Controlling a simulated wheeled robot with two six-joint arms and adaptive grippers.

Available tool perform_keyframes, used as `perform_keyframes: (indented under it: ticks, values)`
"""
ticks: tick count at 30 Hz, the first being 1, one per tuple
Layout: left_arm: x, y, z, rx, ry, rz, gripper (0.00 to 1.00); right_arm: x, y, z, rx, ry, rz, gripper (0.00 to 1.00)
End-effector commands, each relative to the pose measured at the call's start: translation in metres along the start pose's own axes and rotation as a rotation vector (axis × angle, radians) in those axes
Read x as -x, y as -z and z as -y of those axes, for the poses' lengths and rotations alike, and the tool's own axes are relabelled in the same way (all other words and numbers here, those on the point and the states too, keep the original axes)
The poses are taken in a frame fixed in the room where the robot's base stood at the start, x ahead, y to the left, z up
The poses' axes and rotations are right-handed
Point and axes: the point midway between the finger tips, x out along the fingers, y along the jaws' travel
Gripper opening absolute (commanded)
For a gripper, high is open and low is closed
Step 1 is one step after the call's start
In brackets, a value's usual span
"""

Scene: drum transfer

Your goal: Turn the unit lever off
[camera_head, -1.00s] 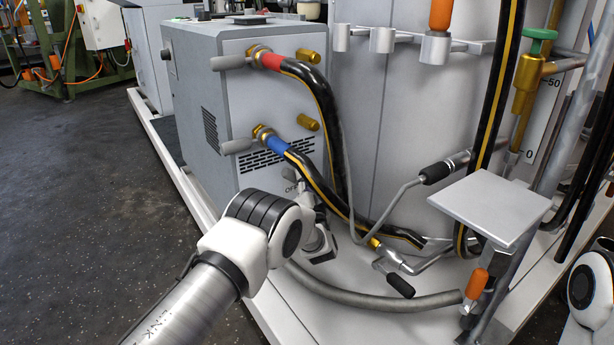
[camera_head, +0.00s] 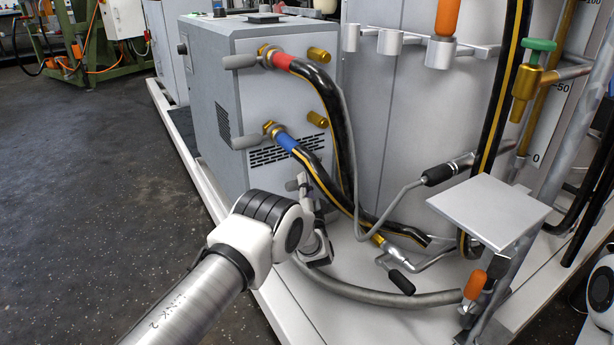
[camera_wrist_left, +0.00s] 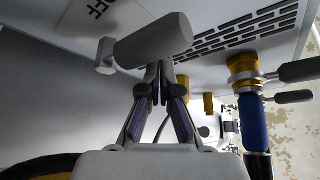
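The unit is a grey box (camera_head: 215,85) with hoses on its front. Its lever has a grey cylindrical handle, seen close up in the left wrist view (camera_wrist_left: 153,42), with a stub and an OFF label (camera_wrist_left: 97,10) at its left. My left gripper (camera_head: 302,182) is at the lower front of the unit, by the lever. In the left wrist view its fingers (camera_wrist_left: 160,72) converge, tips close together, right at the handle's lower edge. The tips are partly hidden by the handle, and I see no clear grip around it. My right gripper is not in view.
A grey hose (camera_head: 375,295) lies on the white platform. A square plate (camera_head: 488,208) stands at the right. The floor at left is clear.

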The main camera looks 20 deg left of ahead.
Motion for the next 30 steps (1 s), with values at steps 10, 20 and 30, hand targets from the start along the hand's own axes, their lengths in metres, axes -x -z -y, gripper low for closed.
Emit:
perform_keyframes:
  ticks: [10, 20, 30]
  values:
    - [0.004, -0.009, -0.003, -0.002, -0.001, 0.004, 0.0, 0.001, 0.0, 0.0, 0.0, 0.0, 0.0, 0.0]
    - [0.006, -0.011, -0.005, -0.004, -0.004, 0.007, 0.0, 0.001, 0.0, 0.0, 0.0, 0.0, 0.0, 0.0]
    - [-0.004, -0.002, 0.009, -0.003, -0.003, 0.007, 0.0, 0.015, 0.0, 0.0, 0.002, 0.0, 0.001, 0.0]
